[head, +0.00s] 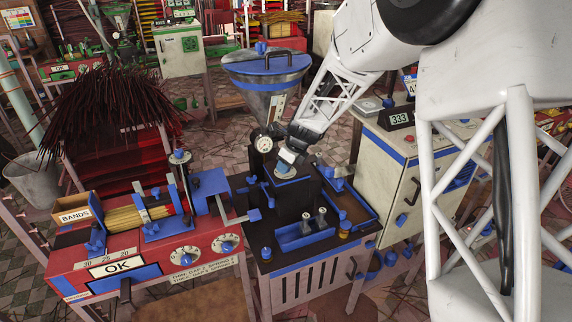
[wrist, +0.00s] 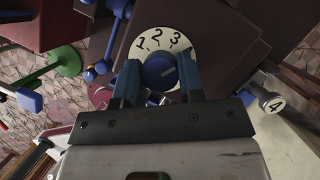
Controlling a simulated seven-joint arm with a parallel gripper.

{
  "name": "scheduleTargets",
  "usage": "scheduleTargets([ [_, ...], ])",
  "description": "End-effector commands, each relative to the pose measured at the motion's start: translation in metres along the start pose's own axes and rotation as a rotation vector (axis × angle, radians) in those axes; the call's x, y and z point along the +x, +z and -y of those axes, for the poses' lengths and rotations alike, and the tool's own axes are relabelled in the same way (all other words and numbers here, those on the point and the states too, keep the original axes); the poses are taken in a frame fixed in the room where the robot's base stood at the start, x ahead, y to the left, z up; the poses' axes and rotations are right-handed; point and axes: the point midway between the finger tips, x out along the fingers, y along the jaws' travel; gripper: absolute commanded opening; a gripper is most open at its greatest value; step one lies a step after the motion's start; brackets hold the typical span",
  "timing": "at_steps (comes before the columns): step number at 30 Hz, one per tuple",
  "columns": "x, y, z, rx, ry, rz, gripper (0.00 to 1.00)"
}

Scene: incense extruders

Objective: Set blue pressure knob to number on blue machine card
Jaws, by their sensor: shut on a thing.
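The blue pressure knob (wrist: 159,72) sits on a round white dial (wrist: 152,42) in the wrist view. The numbers 1, 2 and 3 show along the dial's top; its right side is partly hidden by a finger. A light mark on the knob seems to point to the upper right, but its exact setting is unclear. My gripper (wrist: 160,78) has its two fingers closed on either side of the knob. In the head view my gripper (head: 287,158) is over the blue machine (head: 305,258), below its hopper.
The hopper (head: 266,75) and a pressure gauge (head: 264,144) stand close to my gripper. A blue tray (head: 305,236) lies in front. A red machine (head: 150,255) is at left, a cream cabinet (head: 405,160) at right.

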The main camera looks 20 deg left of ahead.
Motion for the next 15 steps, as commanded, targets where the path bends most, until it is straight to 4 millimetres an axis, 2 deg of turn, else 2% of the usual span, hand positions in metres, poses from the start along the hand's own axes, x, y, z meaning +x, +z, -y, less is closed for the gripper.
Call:
scheduleTargets([
  [15, -0.0002, 0.001, 0.002, -0.398, 0.165, 0.001, 0.12],
])
